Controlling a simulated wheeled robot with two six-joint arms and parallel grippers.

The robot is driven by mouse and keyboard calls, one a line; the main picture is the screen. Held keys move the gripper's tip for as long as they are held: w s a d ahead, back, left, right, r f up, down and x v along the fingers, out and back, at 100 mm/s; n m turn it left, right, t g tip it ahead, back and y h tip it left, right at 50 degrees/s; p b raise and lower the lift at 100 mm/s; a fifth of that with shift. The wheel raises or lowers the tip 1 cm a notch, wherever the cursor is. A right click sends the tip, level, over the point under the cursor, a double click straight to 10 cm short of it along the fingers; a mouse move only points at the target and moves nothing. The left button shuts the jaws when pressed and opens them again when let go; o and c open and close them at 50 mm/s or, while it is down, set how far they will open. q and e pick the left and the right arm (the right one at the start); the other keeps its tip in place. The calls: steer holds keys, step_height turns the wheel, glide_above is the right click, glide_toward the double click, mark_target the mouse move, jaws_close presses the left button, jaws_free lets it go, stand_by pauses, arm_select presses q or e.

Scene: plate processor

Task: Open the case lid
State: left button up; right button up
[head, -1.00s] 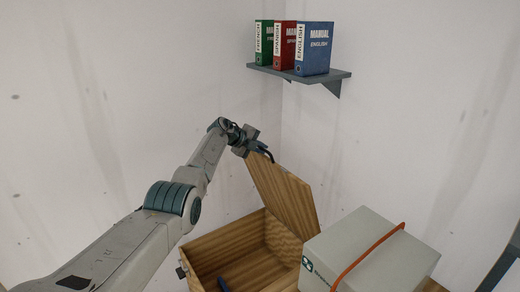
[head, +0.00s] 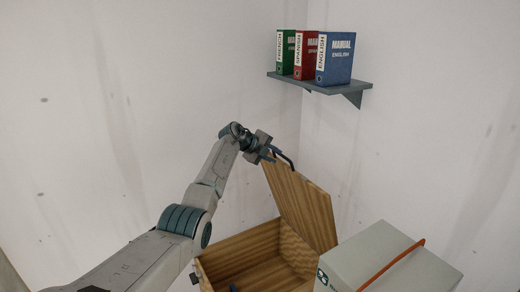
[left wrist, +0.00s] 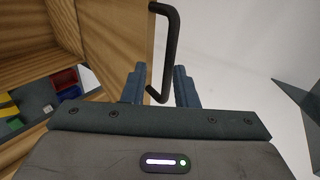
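The wooden case (head: 240,252) stands open below my left arm. Its lid (head: 302,208) is raised steeply and leans at the back right. A black handle (left wrist: 170,45) is on the lid's edge; it also shows in the head view (head: 286,160). My left gripper (left wrist: 159,87) is at the lid's upper edge, with its two blue fingers apart. The lower end of the handle lies between them with gaps on both sides. The left gripper also shows small in the head view (head: 270,153). My right gripper is not in view.
A pale grey box (head: 375,254) with an orange strap stands right of the case. A wall shelf (head: 325,84) holds green, red and blue manuals above. The wall at left is bare.

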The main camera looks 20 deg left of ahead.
arm_select(q)
steer(key=b+v, duration=0.2)
steer(key=v, duration=0.5)
steer(key=shift+s, duration=0.2)
steer(key=shift+a+r, duration=0.1)
steer(key=shift+r, duration=0.05)
